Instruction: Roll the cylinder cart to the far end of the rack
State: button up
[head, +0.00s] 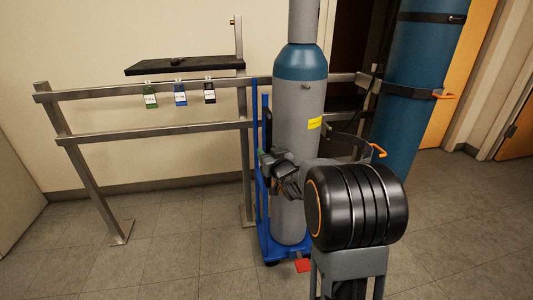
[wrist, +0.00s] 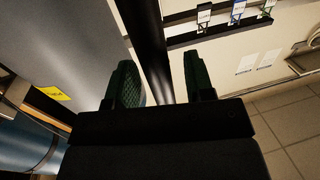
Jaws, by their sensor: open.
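The cylinder cart has a blue frame (head: 262,190) and stands upright at the rack, holding a tall grey cylinder (head: 312,98) with a blue band and a yellow label. The metal rack (head: 95,136) runs left from the cart. My gripper (head: 268,162) is beside the cylinder, at the cart's upright. In the wrist view my gripper (wrist: 160,78) is open, with one finger on each side of a dark upright bar (wrist: 146,35), which looks like part of the cart. Whether the fingers touch it I cannot tell. The cylinder (wrist: 60,40) fills the left there.
A black shelf (head: 185,66) is above the rack, and green (head: 150,98), blue (head: 180,95) and black (head: 209,93) tags hang from the top rail. A red pedal (head: 303,266) is at the cart's foot. A strapped blue cylinder (head: 405,120) stands right. Floor at left is clear.

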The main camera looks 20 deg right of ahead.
jog(key=shift+w, duration=1)
grip_shut()
